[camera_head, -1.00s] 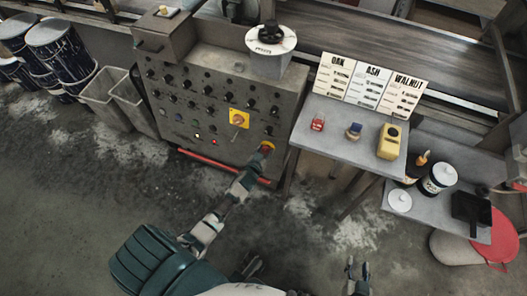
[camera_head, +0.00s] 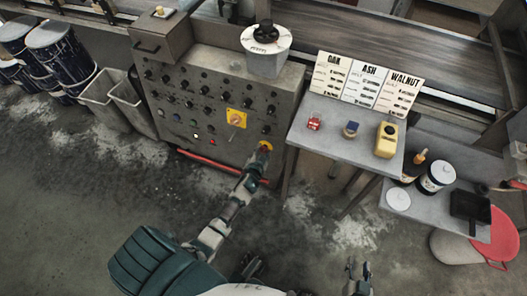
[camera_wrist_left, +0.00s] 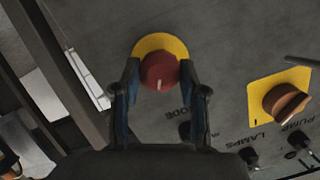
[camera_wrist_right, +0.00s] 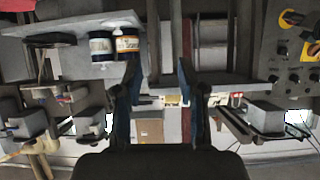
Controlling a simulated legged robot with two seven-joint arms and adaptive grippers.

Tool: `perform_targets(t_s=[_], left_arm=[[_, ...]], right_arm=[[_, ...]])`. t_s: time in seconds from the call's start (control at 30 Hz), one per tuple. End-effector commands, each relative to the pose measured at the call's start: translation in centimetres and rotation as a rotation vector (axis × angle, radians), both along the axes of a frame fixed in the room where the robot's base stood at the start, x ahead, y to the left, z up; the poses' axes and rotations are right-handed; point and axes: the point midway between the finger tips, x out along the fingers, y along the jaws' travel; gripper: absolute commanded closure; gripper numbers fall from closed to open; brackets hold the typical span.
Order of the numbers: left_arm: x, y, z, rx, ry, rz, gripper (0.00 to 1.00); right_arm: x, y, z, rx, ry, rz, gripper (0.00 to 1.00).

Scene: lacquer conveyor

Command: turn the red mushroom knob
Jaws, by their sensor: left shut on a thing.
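The red mushroom knob (camera_wrist_left: 159,71) sits on a round yellow plate (camera_wrist_left: 160,44) on the grey control panel (camera_head: 215,125). In the left wrist view a white mark shows on its face, pointing to the bottom of the picture. My left gripper (camera_wrist_left: 159,75) has one finger on each side of the knob and is shut on it. In the head view the left gripper (camera_head: 262,152) reaches the panel's lower right, mostly covering the knob. My right gripper (camera_head: 358,268) is far from the panel, low in the head view. In the right wrist view its fingers (camera_wrist_right: 160,80) are apart with nothing between them.
A rotary switch on a yellow square plate (camera_wrist_left: 280,100) sits beside the knob on the panel. A grey table (camera_head: 340,143) with small coloured devices stands right of the panel. A red pipe (camera_head: 220,168) runs along the panel's foot. The floor in front is clear.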

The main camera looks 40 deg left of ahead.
Motion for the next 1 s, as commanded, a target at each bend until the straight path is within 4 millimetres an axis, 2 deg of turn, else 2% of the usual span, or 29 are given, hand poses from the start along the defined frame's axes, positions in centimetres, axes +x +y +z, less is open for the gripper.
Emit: perform_targets(t_s=[0.4, 0.9, 0.93, 1.0], left_arm=[[0.0, -0.4, -0.3, 0.167, 0.044, -0.036, 0.92], [0.0, -0.4, -0.3, 0.184, 0.048, -0.039, 0.92], [0.0, -0.4, -0.3, 0.184, 0.048, -0.04, 0.5], [0.0, -0.4, -0.3, 0.184, 0.048, -0.039, 0.33]], right_arm=[[1.3, 0.6, 1.4, 0.028, -0.116, 0.005, 0.6], [1.4, 0.6, 1.5, 0.032, -0.126, 0.005, 0.6], [1.4, 0.6, 1.5, 0.032, -0.126, 0.005, 0.6], [1.4, 0.6, 1.5, 0.032, -0.126, 0.005, 0.6]])
